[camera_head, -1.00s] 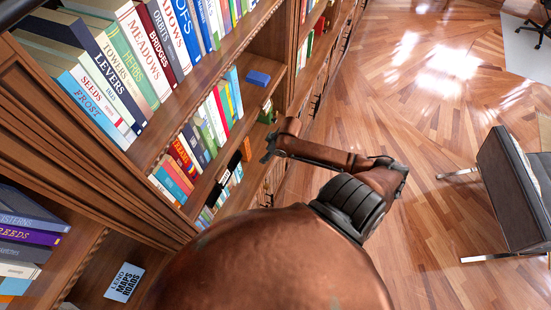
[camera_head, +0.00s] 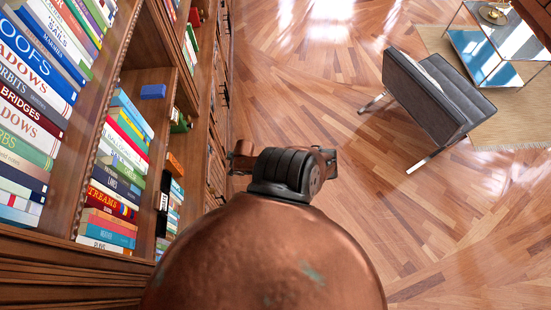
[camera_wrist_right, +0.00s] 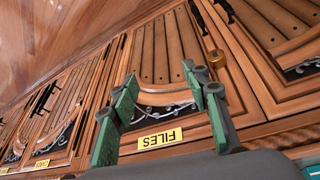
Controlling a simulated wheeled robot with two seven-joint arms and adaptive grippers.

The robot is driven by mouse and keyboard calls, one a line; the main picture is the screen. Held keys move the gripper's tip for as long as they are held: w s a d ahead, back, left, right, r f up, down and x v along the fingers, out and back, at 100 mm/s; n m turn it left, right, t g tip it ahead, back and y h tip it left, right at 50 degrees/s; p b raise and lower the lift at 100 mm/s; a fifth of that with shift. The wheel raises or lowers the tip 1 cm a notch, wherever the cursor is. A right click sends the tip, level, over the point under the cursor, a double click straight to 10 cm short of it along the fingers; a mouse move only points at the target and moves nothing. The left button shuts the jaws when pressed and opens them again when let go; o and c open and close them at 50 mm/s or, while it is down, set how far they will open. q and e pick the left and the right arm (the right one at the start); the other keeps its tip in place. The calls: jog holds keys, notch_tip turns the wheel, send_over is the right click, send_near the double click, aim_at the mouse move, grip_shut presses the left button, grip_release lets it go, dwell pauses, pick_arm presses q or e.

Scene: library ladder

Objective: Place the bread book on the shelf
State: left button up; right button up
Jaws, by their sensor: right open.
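No book that I can read as the bread book shows in either view. The wooden bookshelf (camera_head: 142,45) fills the left of the head view, with rows of upright books. A lower row (camera_head: 122,150) has free room past its end, where a small blue object (camera_head: 153,91) lies. In the right wrist view my right gripper (camera_wrist_right: 163,78) is open and empty, its two green fingers apart in front of a panelled cabinet door (camera_wrist_right: 155,50). In the head view my copper arm hides its own far end. My left gripper is not in view.
A dark chair (camera_head: 435,95) and a glass table (camera_head: 495,45) stand on the right. The wooden floor (camera_head: 300,75) between is clear.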

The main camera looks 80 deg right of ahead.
jog(key=s+a+f+g, duration=0.1)
jog(key=s+a+f, duration=0.2)
jog(key=s+f, duration=0.7)
jog(key=s+a+f+n+g, duration=0.1)
jog(key=s+a+f+g, duration=0.1)
jog(key=s+a+f, duration=1.1)
jog(key=s+a, duration=0.3)
jog(key=a, duration=0.1)
jog(key=shift+s+a+f+y, duration=0.25)
jog(key=shift+y, duration=0.05)
jog(key=shift+f, duration=0.1)
